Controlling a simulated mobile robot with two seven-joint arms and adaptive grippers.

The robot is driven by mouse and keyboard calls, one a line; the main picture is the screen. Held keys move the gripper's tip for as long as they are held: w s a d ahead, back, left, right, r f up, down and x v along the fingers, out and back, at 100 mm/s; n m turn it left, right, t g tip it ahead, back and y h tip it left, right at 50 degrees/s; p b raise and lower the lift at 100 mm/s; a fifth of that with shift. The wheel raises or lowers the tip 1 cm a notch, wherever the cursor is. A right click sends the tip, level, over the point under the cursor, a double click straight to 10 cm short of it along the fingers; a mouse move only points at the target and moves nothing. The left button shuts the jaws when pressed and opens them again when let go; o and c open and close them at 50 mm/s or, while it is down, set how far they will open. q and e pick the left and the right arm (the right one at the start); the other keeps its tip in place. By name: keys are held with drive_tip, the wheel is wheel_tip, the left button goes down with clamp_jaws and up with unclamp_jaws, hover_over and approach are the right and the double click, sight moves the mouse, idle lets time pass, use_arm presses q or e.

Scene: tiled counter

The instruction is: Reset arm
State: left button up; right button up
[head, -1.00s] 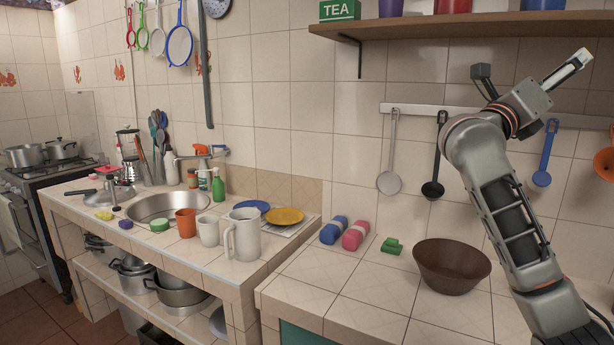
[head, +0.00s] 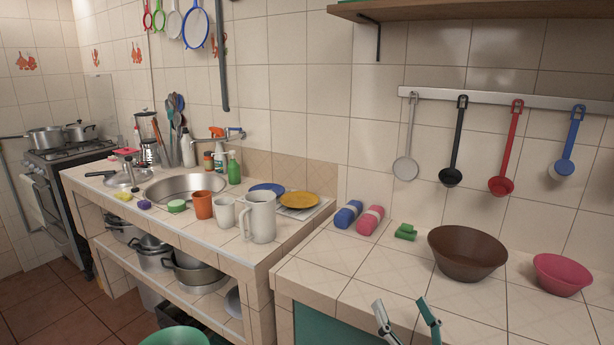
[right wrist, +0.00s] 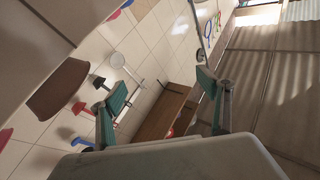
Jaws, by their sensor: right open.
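My right gripper (head: 407,322) shows at the bottom edge of the head view, in front of the right counter's front edge. Its two teal-padded fingers are spread apart with nothing between them. The fingers also show in the right wrist view (right wrist: 160,98), wide apart and empty. My left gripper is in neither view. The rest of my right arm is out of the head view.
A brown bowl (head: 467,254), pink bowl (head: 563,275) and green block (head: 405,232) stand on the right counter (head: 390,280). Ladles hang from a rail (head: 520,101). A white pitcher (head: 259,217) stands near the left counter's edge. The right counter's front is clear.

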drive_tip(key=s+f+n+g+h, duration=0.1)
drive_tip(key=s+f+g, duration=0.4)
drive_tip(key=s+f, duration=0.6)
drive_tip(key=s+f+n+g+h, duration=0.1)
drive_tip(key=s+f+n+g, duration=0.3)
drive_tip(key=s+f, duration=0.8)
wheel_tip(320, 180, down, 7)
drive_tip(key=shift+f+g, duration=0.15)
drive_tip(key=shift+g, duration=0.55)
